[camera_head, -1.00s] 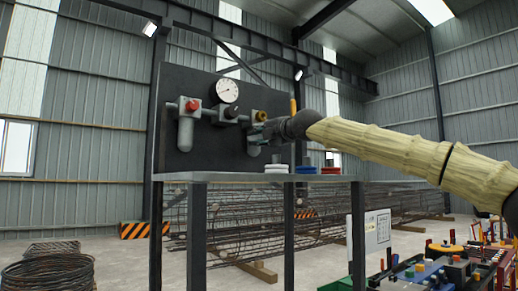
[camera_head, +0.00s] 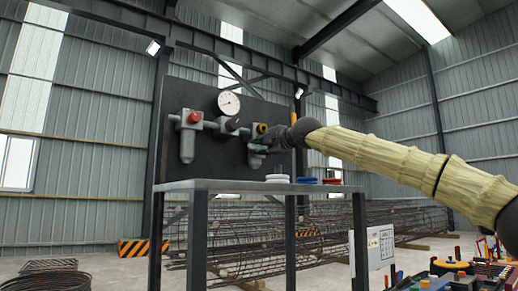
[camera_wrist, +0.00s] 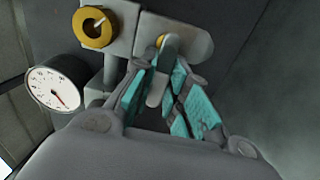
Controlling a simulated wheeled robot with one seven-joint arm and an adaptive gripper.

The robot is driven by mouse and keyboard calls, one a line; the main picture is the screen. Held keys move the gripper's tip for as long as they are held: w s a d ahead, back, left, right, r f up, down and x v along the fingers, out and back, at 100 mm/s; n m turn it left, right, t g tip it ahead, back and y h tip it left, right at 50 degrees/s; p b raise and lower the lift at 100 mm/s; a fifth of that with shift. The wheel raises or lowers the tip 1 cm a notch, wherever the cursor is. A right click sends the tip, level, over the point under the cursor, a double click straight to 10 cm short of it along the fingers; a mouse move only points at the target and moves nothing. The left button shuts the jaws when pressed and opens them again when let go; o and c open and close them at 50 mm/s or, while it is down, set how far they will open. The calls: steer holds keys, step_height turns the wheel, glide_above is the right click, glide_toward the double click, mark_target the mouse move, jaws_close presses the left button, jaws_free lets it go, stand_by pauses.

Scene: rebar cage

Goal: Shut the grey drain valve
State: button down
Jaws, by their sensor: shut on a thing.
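The grey drain valve (camera_wrist: 158,88) shows in the wrist view as a rounded grey lever below a small yellow pivot. My gripper (camera_wrist: 160,100) has its teal-padded fingers on both sides of this lever and is shut on it. In the head view, my gripper (camera_head: 262,146) is at the right end of the dark panel, just below a yellow knob (camera_head: 262,128). There the gripper mostly hides the valve, and I cannot tell its angle.
The grey table (camera_head: 225,185) below carries white, blue and red discs (camera_head: 306,181). The yellow knob is close beside my fingers in the wrist view.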

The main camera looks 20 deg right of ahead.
steer(key=c, duration=1.4)
jaws_free()
steer(key=shift+d, duration=0.2)
steer(key=shift+a, duration=0.1)
steer(key=v, duration=1.2)
